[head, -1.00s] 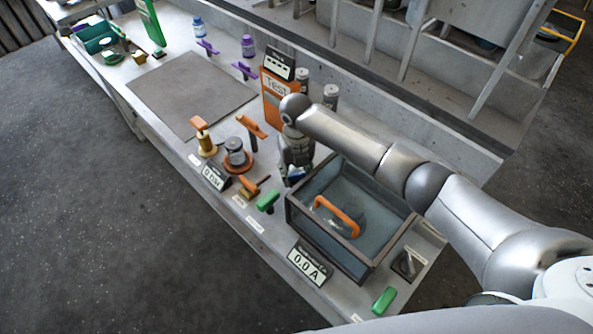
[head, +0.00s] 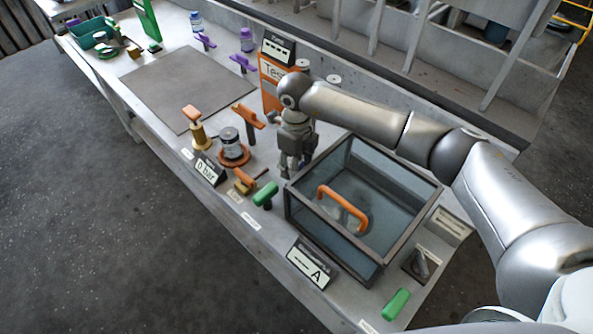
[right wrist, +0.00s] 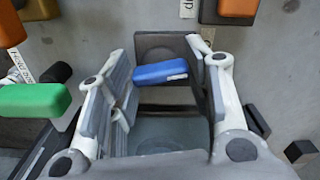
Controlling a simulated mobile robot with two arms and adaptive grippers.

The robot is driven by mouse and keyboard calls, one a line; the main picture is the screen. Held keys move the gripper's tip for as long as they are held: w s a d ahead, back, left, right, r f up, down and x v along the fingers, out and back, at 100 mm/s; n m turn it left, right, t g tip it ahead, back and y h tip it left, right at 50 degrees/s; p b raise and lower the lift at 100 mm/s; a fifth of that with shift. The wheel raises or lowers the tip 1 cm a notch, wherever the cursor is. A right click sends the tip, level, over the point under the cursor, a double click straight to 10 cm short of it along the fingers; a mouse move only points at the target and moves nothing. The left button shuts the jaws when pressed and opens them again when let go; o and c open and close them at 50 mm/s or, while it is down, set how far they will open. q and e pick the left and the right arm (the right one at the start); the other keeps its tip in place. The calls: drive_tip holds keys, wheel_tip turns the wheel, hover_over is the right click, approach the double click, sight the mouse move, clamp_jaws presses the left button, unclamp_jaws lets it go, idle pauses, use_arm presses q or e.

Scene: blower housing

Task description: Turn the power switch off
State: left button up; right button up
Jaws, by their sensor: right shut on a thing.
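The power switch is most likely the blue handle (right wrist: 160,72) in the right wrist view, sitting on a dark square plate (right wrist: 165,45) and lying crosswise between my fingers. My right gripper (right wrist: 165,90) is shut on this handle. In the head view my right gripper (head: 292,165) points down beside the glass-walled box (head: 362,263), at its far left corner. There the gripper hides the blue handle. My left gripper is not in view.
The box holds an orange-handled lid (head: 343,208). A green handle (head: 265,194) stands near the gripper, another (head: 396,303) at the right end. Orange-handled valves (head: 248,117) stand to the left. The grey mat (head: 180,88) is clear.

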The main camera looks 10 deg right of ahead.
drive_tip(key=shift+n+b, duration=1.55)
drive_tip(key=shift+n, duration=0.35)
drive_tip(key=shift+r, duration=0.1)
drive_tip(key=o, duration=1)
wheel_tip(320, 180, up, 12)
